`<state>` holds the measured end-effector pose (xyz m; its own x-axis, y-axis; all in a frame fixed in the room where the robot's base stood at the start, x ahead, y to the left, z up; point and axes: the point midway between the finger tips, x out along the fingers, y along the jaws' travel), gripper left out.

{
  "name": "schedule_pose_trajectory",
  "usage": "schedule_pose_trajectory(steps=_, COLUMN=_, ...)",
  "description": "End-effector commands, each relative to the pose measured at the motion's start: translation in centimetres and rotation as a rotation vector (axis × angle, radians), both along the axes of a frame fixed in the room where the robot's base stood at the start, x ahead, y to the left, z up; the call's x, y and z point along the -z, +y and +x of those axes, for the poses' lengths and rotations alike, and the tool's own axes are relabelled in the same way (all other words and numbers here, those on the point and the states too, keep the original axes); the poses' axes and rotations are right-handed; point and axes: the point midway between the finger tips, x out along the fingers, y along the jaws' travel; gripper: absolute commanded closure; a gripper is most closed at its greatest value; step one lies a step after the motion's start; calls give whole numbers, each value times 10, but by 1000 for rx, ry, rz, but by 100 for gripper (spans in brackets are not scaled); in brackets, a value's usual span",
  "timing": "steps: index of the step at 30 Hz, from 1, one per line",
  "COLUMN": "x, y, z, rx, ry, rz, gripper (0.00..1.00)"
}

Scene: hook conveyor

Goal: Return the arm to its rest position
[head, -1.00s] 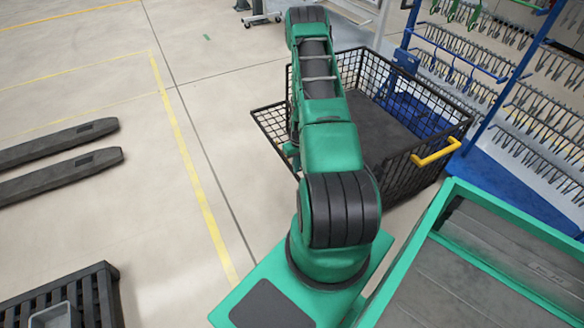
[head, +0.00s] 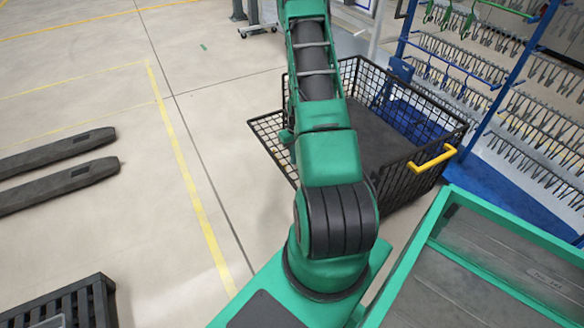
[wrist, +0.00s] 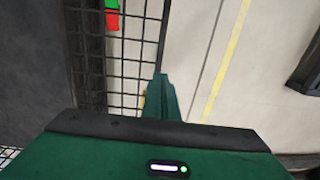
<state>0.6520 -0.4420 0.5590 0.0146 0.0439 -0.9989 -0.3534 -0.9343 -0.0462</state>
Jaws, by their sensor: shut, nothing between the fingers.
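My green arm extends away from its base toward the top of the head view, over the left part of the black wire cage cart. Its far end is cut off by the top edge, so my gripper does not show there. In the wrist view my gripper (wrist: 161,82) shows as a narrow green wedge beyond the green housing, with its fingers together and nothing visible between them. Below it are the cart's wire mesh and the pale floor.
The wire cage cart (head: 412,185) has a yellow handle (head: 433,158) and a lowered side flap. A blue rack (head: 490,125) with hooks stands right. A green-edged bin (head: 415,240) is near right. Pallet forks (head: 60,180) lie left. Open floor (head: 90,75) spreads upper left.

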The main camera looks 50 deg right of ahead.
Motion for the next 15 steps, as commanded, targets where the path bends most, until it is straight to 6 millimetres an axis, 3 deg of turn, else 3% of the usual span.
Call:
schedule_pose_trajectory(steps=6, x=-23, y=1, z=1, rx=-2, ry=-1, rz=0, gripper=100)
schedule_pose_trajectory(steps=15, x=-27, y=3, z=2, rx=-4, ry=1, rz=0, gripper=100)
